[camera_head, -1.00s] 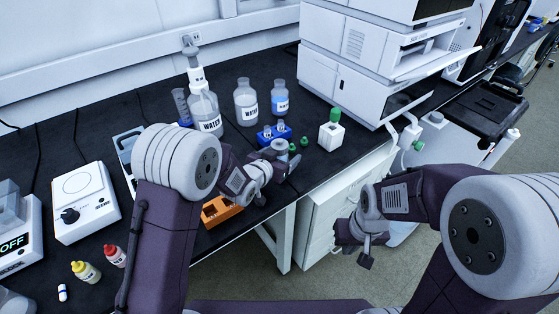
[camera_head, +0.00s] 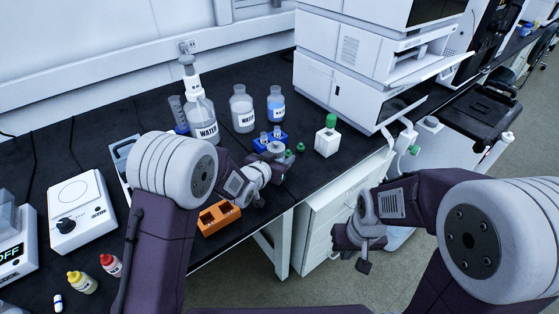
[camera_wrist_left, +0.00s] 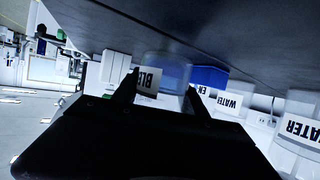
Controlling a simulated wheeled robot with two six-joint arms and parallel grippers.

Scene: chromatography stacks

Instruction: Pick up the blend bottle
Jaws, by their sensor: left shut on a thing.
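The blend bottle shows upside down in the left wrist view, a clear bottle with a white label (camera_wrist_left: 149,82) whose visible letters start "BL". My left gripper (camera_wrist_left: 160,97) has one finger on each side of it and is shut on it.
A blue rack (camera_head: 262,145) and water bottles (camera_head: 243,112) stand behind the left gripper. An orange rack (camera_head: 217,219) lies to its left. A white green-capped container (camera_head: 327,138) and instrument stack (camera_head: 350,75) are to its right. A stirrer (camera_head: 82,212) stands left.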

